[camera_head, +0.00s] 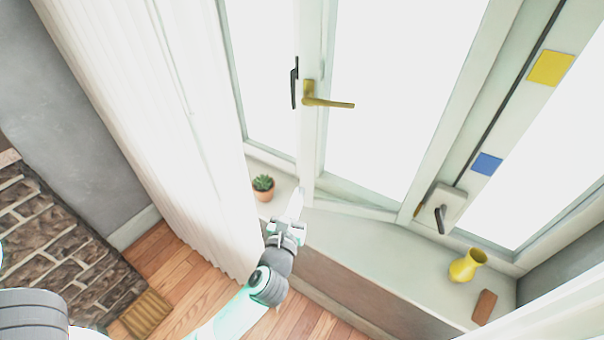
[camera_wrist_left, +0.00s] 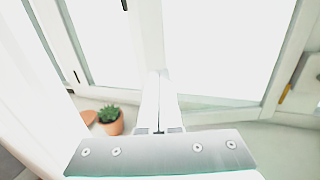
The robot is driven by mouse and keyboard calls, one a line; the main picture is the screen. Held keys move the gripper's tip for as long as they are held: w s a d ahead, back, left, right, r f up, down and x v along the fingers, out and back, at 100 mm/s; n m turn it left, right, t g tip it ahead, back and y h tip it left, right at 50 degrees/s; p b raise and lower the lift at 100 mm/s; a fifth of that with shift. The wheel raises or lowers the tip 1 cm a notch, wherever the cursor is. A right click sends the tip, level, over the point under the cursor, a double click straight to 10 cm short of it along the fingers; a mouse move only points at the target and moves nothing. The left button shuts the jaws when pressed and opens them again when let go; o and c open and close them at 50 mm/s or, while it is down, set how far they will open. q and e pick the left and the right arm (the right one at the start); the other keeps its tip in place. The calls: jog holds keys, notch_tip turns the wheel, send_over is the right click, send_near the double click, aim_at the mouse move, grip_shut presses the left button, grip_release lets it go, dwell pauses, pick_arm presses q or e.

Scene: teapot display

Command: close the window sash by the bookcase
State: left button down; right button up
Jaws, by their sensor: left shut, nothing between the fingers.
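The window sash (camera_head: 316,150) with a brass lever handle (camera_head: 325,100) is in the middle of the head view. Its lower rail runs at a slant to the sill, and it looks swung inward, though how far I cannot tell. A dark handle (camera_head: 294,83) shows just left of the brass one. My left gripper (camera_head: 298,200) is shut and empty, at the lower end of the sash's handle-side stile. In the left wrist view its fingers (camera_wrist_left: 160,80) point up at this stile (camera_wrist_left: 150,35); whether they touch it I cannot tell. My right gripper is out of view. No bookcase is clearly recognisable.
A potted succulent (camera_head: 264,188) stands on the sill (camera_head: 350,235) left of my left gripper. A white curtain (camera_head: 165,120) hangs at left. A yellow vase (camera_head: 467,265) and a brown block (camera_head: 484,307) are at the sill's right end. Another window frame has a dark handle (camera_head: 440,218).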

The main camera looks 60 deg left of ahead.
pick_arm(q)
notch_tip(320, 180, down, 3)
jog(key=s, duration=0.1)
jog(key=b, duration=0.3)
send_near(310, 161)
jog(key=x, duration=0.7)
jog(key=shift+r, duration=0.15)
jog(key=shift+d, duration=0.1)
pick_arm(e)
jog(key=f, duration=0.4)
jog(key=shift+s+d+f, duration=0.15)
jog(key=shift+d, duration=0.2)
